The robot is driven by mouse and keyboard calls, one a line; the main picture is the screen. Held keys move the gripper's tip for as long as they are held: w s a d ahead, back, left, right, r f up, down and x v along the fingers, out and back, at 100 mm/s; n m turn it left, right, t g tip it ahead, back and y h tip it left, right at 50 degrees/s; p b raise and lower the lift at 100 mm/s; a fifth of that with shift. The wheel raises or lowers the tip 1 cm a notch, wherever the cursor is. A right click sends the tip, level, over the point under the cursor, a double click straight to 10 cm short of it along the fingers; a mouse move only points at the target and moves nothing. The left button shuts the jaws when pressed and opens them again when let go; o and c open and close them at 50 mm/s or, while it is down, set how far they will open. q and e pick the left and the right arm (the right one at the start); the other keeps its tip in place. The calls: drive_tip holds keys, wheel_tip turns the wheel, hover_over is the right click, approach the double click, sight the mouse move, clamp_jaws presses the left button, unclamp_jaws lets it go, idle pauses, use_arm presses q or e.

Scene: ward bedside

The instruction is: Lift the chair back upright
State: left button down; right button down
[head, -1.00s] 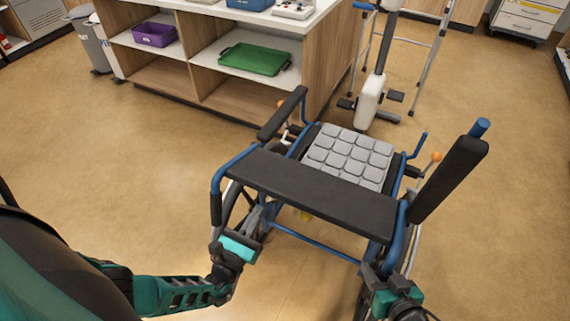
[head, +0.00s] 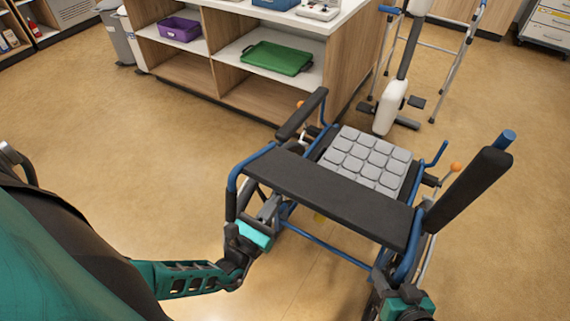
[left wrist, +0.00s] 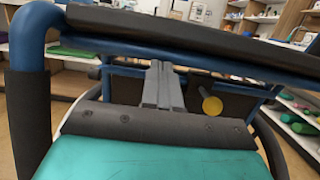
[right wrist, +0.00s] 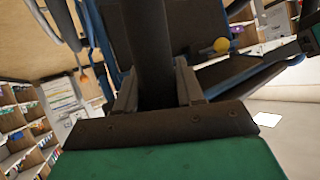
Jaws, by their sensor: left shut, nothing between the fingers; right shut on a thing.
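The wheelchair (head: 325,195) has a blue tube frame, a black back panel and a grey segmented seat cushion (head: 367,158). The back panel's near face spans across in front of me; its exact tilt is hard to tell. My left gripper (head: 266,212) is shut and empty just right of the left push handle's black grip (head: 231,205). In the left wrist view the closed fingers (left wrist: 163,85) point under the back panel, apart from the grip (left wrist: 30,120). My right gripper (right wrist: 155,88) is shut on a dark handle grip (right wrist: 149,40), below the right side of the back.
A shelf unit (head: 278,95) with a green tray (head: 277,58) and a purple bin (head: 179,29) stands behind the chair. A walking frame (head: 468,45) and a white-cased pedal device (head: 390,107) stand at the back right. The floor at left is clear.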

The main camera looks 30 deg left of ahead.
use_arm(q)
drive_tip(key=shift+w+r+g, duration=0.2)
drive_tip(key=shift+r+g, duration=0.05)
drive_tip(key=shift+r, duration=0.25)
drive_tip(key=shift+w+r+g, duration=0.15)
drive_tip(key=shift+r+g, duration=0.1)
drive_tip(key=shift+r, duration=0.25)
use_arm(e)
drive_tip(key=shift+a+r, duration=0.1)
drive_tip(key=shift+r, duration=0.1)
drive_tip(key=c, duration=0.8)
unclamp_jaws()
drive_tip(key=shift+f, duration=0.1)
use_arm(q)
drive_tip(key=shift+d, duration=0.1)
use_arm(e)
drive_tip(key=shift+s, duration=0.1)
